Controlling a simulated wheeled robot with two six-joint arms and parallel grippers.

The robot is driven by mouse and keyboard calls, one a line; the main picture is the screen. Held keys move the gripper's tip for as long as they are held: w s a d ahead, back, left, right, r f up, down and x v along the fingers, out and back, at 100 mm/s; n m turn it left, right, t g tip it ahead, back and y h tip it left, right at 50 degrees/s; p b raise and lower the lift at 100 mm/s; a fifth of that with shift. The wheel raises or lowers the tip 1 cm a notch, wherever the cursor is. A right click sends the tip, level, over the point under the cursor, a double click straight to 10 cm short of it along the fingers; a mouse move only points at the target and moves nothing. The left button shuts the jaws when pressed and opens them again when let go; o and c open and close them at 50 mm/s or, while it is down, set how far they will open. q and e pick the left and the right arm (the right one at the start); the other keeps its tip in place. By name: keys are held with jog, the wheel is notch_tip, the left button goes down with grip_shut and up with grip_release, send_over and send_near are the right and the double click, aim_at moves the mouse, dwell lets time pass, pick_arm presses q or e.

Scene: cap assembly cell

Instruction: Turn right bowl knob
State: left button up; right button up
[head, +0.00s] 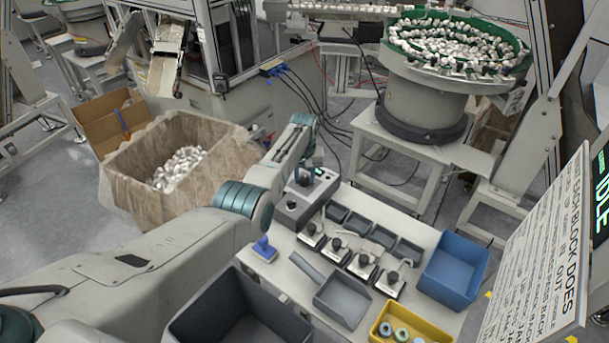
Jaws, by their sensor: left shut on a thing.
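A grey control box (294,213) stands at the back left corner of the white table. My left arm reaches in from the left, and my left gripper (305,176) points down at the top of this box. The gripper is shut on a small dark knob there, mostly hidden by the fingers. Which way the knob points cannot be seen. Another dark knob or button (292,205) shows on the box's near part. My right gripper is not in view.
The white table (283,246) holds several small black-knobbed units (361,263), grey bins (342,299), a blue bin (453,270), a yellow tray (403,318) and a blue-handled tool (264,249). A green-rimmed bowl feeder (423,109) stands behind. A part-filled crate (180,165) stands left.

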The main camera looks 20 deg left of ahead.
aim_at(304, 179)
pick_arm(q)
jog(key=shift+r+n, duration=0.1)
jog(key=shift+n, duration=0.2)
dwell(0.4)
jog(key=o, duration=1)
notch_tip(304, 179, up, 11)
jog(key=shift+f+b, duration=0.1)
jog(key=shift+b, duration=0.75)
jog(key=shift+f, duration=0.1)
